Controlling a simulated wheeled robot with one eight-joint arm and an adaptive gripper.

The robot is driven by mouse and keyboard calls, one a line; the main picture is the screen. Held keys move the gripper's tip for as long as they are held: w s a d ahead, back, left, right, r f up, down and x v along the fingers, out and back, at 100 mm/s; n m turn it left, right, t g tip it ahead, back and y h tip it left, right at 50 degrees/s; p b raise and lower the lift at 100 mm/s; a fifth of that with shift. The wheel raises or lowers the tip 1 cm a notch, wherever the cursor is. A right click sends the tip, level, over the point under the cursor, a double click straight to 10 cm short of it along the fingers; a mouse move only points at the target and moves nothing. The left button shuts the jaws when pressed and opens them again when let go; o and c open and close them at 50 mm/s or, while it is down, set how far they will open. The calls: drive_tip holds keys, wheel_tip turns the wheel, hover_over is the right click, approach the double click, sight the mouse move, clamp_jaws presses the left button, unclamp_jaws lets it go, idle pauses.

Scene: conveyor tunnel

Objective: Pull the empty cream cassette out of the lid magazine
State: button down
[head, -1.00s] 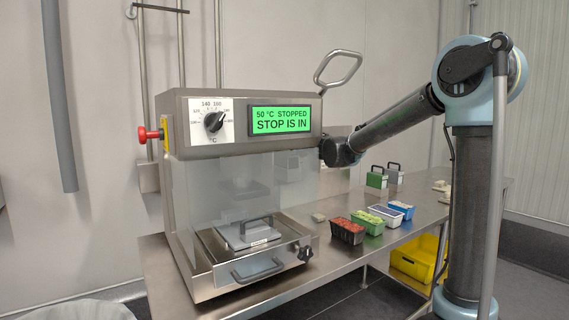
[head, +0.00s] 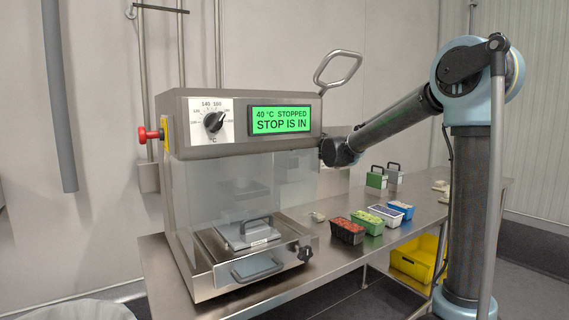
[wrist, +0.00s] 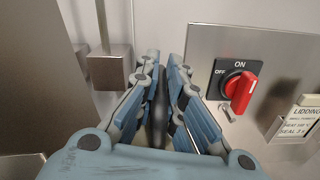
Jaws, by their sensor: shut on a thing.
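My gripper (wrist: 160,78) is in the wrist view, its two blue fingers close together. A narrow dark grey thing (wrist: 158,115) shows between them; I cannot tell what it is. In the head view my gripper is hidden behind the sealing machine (head: 240,118), with my wrist beside the machine's right side. I cannot make out the cream cassette or the lid magazine in either view. A grey block with a black handle (head: 248,234) sits in the machine's drawer.
A red rotary switch (wrist: 240,92) is on a steel panel, beside a lidding placard (wrist: 299,122). Filled trays (head: 370,220) and handled green (head: 377,180) and grey (head: 394,175) blocks stand on the bench (head: 440,205). A yellow crate (head: 415,262) is below. The display reads "STOP IS IN".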

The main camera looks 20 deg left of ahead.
drive_tip(key=shift+r, duration=0.15)
drive_tip(key=shift+r, duration=1.35)
